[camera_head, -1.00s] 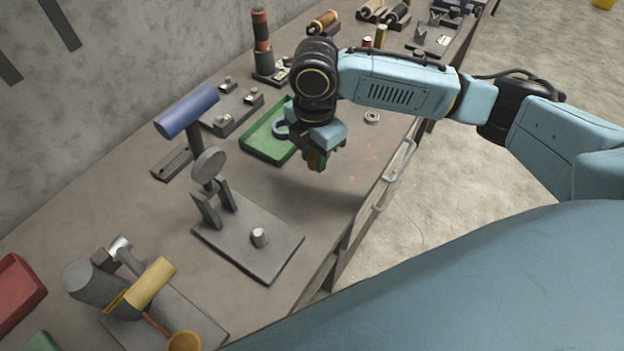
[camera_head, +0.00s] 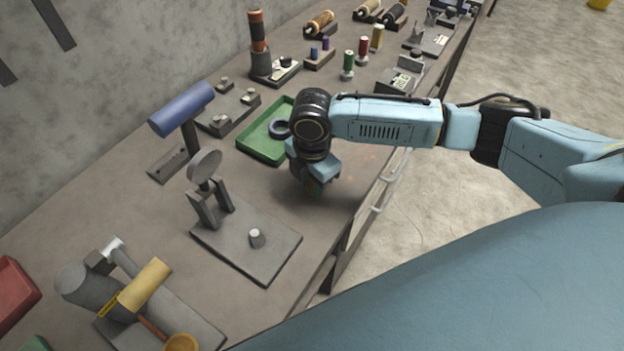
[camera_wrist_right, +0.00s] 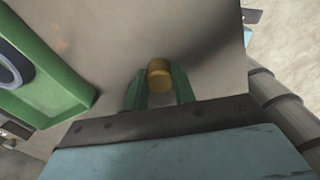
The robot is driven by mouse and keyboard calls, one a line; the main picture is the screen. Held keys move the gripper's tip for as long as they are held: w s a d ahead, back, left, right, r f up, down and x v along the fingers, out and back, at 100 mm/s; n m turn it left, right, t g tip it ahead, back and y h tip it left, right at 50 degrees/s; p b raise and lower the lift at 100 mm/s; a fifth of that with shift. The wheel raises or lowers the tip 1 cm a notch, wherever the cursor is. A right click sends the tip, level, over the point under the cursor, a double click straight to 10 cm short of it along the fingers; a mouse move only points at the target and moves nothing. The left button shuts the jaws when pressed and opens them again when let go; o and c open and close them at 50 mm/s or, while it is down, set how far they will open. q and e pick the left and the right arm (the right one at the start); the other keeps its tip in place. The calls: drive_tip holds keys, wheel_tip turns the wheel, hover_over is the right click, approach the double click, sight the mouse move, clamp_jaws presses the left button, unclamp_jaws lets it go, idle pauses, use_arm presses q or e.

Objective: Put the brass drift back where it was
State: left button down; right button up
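The brass drift (camera_wrist_right: 160,75) shows in the right wrist view as a short yellow cylinder seen nearly end-on, between the green fingertips. My right gripper (camera_wrist_right: 159,90) is shut on it. In the head view my right gripper (camera_head: 316,188) hangs low over the bench, just in front of the green tray; the drift is hardly visible there. How far it is from the bench top is hard to tell. My left gripper is not in view.
The green tray (camera_head: 257,145) with a dark ring lies behind the gripper. A grey plate (camera_head: 245,250) with uprights and a peg stands to the left. A mallet and hammer (camera_head: 115,255) stand at lower left. The bench between tray and plate is bare.

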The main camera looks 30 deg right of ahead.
sight(312, 183)
drive_tip(key=o, duration=0.5)
drive_tip(key=shift+c, duration=0.2)
wheel_tip(312, 183, up, 8)
drive_tip(key=shift+f+p, duration=0.1)
drive_tip(key=shift+p, duration=0.3)
